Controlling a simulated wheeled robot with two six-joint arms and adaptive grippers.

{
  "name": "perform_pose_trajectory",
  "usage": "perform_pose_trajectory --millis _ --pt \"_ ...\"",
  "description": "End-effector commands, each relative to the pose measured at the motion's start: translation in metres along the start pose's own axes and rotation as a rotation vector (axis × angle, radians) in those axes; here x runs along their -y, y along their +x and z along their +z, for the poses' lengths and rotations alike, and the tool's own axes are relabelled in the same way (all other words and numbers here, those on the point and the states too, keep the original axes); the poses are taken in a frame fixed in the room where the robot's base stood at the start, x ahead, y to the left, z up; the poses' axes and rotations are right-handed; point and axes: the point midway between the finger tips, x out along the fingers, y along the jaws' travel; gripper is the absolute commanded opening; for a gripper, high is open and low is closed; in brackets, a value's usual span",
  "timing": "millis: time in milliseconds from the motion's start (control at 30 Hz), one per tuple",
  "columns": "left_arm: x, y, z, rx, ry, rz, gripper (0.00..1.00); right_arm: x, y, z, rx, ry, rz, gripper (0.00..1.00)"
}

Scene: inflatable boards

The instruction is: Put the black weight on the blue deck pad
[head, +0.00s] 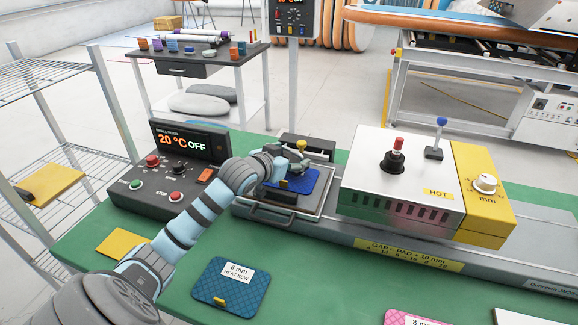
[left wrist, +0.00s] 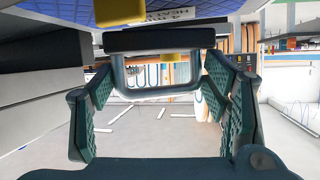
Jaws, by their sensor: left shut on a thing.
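My left gripper (head: 293,166) reaches in over the metal tray. In the left wrist view its green-padded fingers (left wrist: 158,85) stand either side of a black weight (left wrist: 160,39) with a U-shaped grey handle, and are shut on it. The blue deck pad (head: 302,182) lies in the tray under and beside the gripper. Part of a blue pad with a label and yellow tab also shows at the top of the left wrist view (left wrist: 205,10). A dark block (head: 281,196) shows at the pad's near edge; whether it is the held weight is unclear. My right gripper is not in view.
A control box (head: 175,165) reading 20 °C OFF stands left of the tray (head: 262,213). A white and yellow machine (head: 400,185) marked HOT stands on its right. A blue 6 mm pad (head: 237,287) lies in front on the green table. Wire shelves (head: 75,165) stand at the left.

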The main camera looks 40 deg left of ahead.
Motion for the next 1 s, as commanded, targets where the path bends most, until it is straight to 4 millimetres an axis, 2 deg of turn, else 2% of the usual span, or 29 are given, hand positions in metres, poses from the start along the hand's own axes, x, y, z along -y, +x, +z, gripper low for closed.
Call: perform_pose_trajectory --millis 33,100,400,433,533,900,1000 --pt "-0.002 0.004 0.010 -0.002 -0.001 0.001 0.10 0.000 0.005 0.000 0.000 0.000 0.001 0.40" --pt "-0.002 0.007 0.016 -0.003 0.001 0.000 0.10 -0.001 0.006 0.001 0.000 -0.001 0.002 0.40" --pt "-0.002 0.007 0.016 -0.003 0.001 0.000 0.10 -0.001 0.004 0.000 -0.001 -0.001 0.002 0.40" --pt "-0.001 0.007 0.017 -0.001 0.001 0.000 0.73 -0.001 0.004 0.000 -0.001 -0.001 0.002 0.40" --pt "-0.001 0.007 0.017 -0.001 0.001 0.000 0.89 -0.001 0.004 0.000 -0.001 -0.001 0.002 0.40" --pt "-0.001 0.006 0.014 -0.002 0.001 0.000 0.89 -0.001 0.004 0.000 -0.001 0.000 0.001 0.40" --pt "0.000 -0.006 0.014 0.000 0.005 -0.002 0.89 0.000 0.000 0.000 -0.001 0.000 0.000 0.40"
